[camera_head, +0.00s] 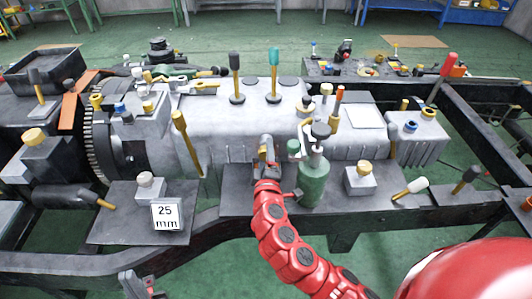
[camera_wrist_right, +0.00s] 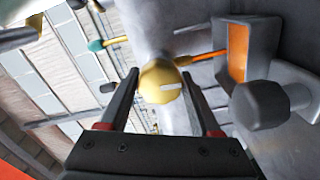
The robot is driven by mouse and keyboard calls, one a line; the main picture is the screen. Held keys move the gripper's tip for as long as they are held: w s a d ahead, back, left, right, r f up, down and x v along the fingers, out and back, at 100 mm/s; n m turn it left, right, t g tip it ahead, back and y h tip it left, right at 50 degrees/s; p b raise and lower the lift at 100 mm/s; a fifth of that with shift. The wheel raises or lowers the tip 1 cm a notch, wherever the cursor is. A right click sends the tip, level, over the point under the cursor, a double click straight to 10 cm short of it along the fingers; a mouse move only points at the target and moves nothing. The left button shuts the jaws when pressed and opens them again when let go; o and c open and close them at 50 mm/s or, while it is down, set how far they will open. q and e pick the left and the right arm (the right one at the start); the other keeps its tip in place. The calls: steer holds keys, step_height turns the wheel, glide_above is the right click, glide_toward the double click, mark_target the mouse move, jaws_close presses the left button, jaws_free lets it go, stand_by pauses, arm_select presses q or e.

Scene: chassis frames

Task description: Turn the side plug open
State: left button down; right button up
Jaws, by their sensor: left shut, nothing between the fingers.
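The side plug (camera_wrist_right: 160,82) is a yellow, rounded knob with a pale slot-like mark, seen in the right wrist view. My right gripper (camera_head: 266,150) is at the side of the long grey housing (camera_head: 225,125) in the head view. In the wrist view its two dark fingers are spread, one on each side of the plug. I cannot tell whether they touch it. My left gripper (camera_head: 137,286) is shut and empty, low at the left, away from the housing.
A green bottle-like part (camera_head: 313,182) stands just right of my right gripper. A grey block with a yellow knob (camera_head: 361,180) is further right. A block with a "25 mm" label (camera_head: 166,217) is at the left. In the wrist view, a dark cylinder (camera_wrist_right: 262,104) sits close right.

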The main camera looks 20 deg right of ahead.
steer(key=shift+o, duration=1.4)
steer(key=shift+s+a+f, duration=0.1)
steer(key=shift+s, duration=0.2)
steer(key=p+v, duration=0.3)
steer(key=v, duration=1.3)
steer(key=shift+s, duration=0.4)
steer(key=shift+a, duration=0.1)
